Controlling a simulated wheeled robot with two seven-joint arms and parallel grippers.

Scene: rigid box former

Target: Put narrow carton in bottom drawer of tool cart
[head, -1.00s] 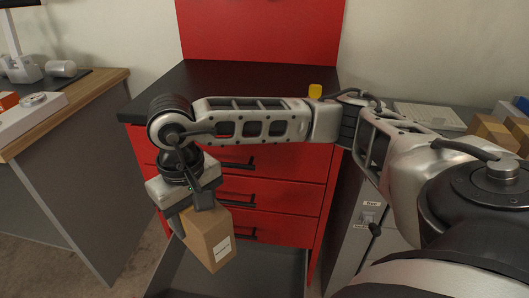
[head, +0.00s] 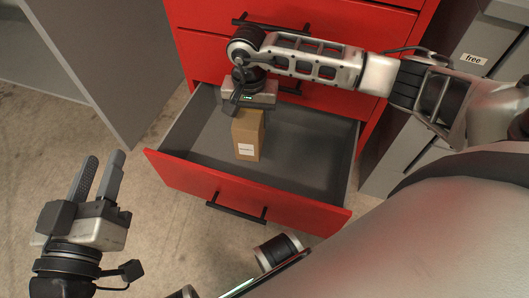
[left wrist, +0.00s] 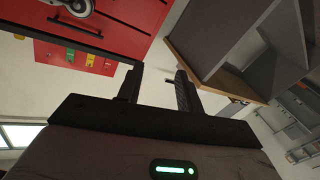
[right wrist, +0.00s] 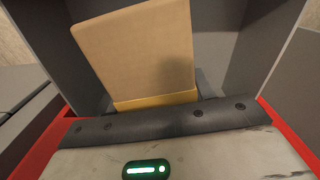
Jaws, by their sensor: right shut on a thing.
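The narrow carton (head: 247,137), brown with a white label, is upright inside or just over the open bottom drawer (head: 310,160) of the red tool cart (head: 345,28). My right gripper (head: 247,108) is shut on the carton's top from above. The carton (right wrist: 140,55) fills the middle of the right wrist view, with grey drawer walls around it. Whether its base touches the drawer floor I cannot tell. My left gripper (head: 100,178) is open and empty, left of the drawer, above the floor. Its fingers show apart in the left wrist view (left wrist: 158,90).
The drawer's red front (head: 250,196) with a black handle stands out over the floor. A grey panel (head: 90,60) stands at the left. A grey cabinet with a "free" label (head: 473,60) is at the right.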

